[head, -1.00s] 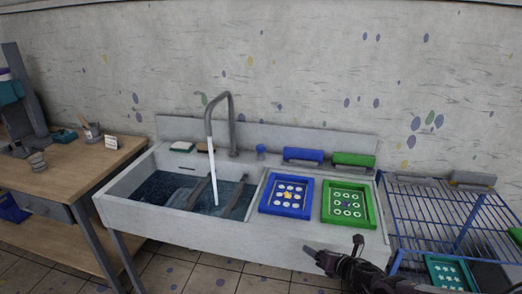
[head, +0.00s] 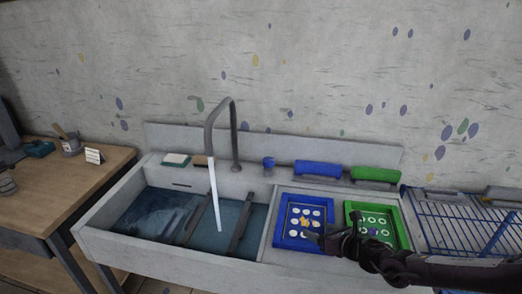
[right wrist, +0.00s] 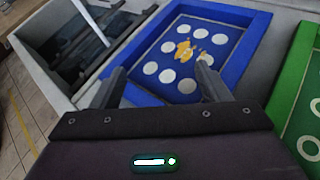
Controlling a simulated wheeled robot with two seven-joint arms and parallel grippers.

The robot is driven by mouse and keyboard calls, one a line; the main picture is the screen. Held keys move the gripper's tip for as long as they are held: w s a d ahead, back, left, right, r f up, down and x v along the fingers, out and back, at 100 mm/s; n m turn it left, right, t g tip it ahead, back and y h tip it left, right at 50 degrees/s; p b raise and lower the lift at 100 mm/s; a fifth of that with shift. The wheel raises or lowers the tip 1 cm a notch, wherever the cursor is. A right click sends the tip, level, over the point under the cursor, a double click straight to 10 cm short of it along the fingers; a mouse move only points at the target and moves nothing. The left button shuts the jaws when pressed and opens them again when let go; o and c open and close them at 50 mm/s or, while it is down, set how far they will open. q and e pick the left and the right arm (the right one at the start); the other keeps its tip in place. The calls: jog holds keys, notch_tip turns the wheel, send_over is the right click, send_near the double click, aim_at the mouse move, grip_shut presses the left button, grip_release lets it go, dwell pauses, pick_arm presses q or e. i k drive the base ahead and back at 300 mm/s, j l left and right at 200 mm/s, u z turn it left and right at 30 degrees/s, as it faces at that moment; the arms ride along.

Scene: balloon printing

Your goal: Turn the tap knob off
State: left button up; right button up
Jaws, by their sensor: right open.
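The tap (head: 222,125) is a grey curved pipe over the sink, and a white stream of water (head: 213,190) runs from it into the basin. A small blue knob (head: 268,164) stands on the back ledge to the right of the tap; I take it to be the tap knob. My right gripper (head: 318,238) is open and empty, in front of and below the knob, near the blue frame. In the right wrist view its two fingers (right wrist: 160,78) are spread in front of the blue frame. The knob is not in that view. My left gripper is not in view.
A blue frame (head: 278,238) and a green frame (head: 404,235) lie on the counter right of the basin (head: 150,215). Blue (head: 318,169) and green (head: 376,175) blocks sit on the ledge beside the knob. A blue wire rack (head: 460,225) stands at the right.

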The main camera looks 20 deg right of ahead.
aim_at(269, 162)
jog(key=i, duration=1.25)
